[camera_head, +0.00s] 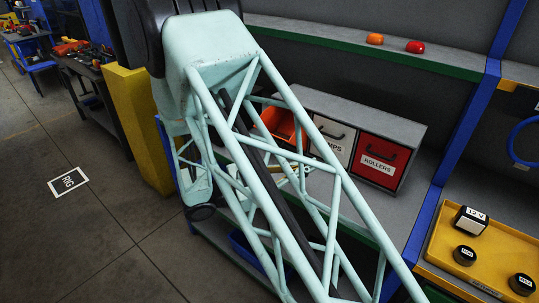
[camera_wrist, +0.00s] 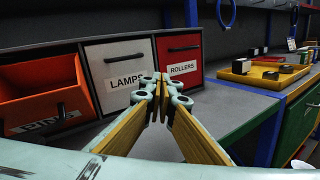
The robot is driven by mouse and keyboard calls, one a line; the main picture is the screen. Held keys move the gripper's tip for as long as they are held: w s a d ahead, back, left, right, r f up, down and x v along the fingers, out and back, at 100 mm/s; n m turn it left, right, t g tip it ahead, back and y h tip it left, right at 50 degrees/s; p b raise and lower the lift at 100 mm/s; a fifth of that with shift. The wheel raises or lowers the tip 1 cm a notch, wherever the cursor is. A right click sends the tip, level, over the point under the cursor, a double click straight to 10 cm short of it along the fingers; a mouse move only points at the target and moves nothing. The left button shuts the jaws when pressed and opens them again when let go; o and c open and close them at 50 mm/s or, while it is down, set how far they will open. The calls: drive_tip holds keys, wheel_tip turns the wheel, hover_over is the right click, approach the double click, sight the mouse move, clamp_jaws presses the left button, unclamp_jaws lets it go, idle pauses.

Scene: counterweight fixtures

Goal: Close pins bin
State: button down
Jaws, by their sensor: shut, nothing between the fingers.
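The pins bin (camera_wrist: 52,92) is an orange drawer at the left end of a grey cabinet in the wrist view. It is pulled open, with its front standing out from the cabinet and its inside partly visible. Its white label is partly cut off by my own arm part. The orange bin also shows in the head view (camera_head: 278,122), partly behind my arm. My gripper (camera_wrist: 162,82) is shut and empty, its fingertips together in front of the lamps and rollers drawers, to the right of the open bin. No contact with the bin is visible. In the head view my arm mostly hides the gripper.
The white lamps drawer (camera_wrist: 117,72) and red rollers drawer (camera_wrist: 181,60) are closed. A yellow tray (camera_wrist: 262,74) with dark parts lies to the right, beyond a blue post (camera_head: 437,190). Bare grey bench surface (camera_wrist: 222,105) lies right of the cabinet.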

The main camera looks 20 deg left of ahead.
drive_tip(key=s+a+f+n+t+y+p, duration=0.1)
drive_tip(key=s+a+f+n+t+y, duration=0.1)
drive_tip(key=a, duration=0.7)
drive_tip(key=s+a+f+n+t+y+p, duration=0.1)
drive_tip(key=a+f+n+t+y, duration=0.2)
drive_tip(key=a+f+n+t, duration=0.2)
drive_tip(key=a+f+n, duration=0.1)
drive_tip(key=a+f, duration=0.2)
drive_tip(key=a, duration=0.2)
drive_tip(key=shift+s+f+y, duration=0.25)
drive_tip(key=shift+s+y, duration=0.15)
drive_tip(key=shift+w, duration=0.15)
drive_tip(key=shift+r+x, duration=0.2)
drive_tip(key=shift+x, duration=1.6)
drive_tip(key=shift+r+x, duration=0.2)
drive_tip(key=shift+x, duration=1.6)
drive_tip(key=shift+r+x, duration=0.25)
drive_tip(key=shift+x, duration=1.55)
drive_tip(key=shift+w+d+r, duration=0.1)
drive_tip(key=shift+w+r, duration=0.15)
drive_tip(key=shift+r, duration=0.3)
drive_tip(key=shift+w+d+r, duration=0.1)
drive_tip(key=shift+w+r, duration=0.15)
drive_tip(key=shift+r, duration=0.25)
drive_tip(key=shift+a+r, duration=0.1)
drive_tip(key=shift+r, duration=0.2)
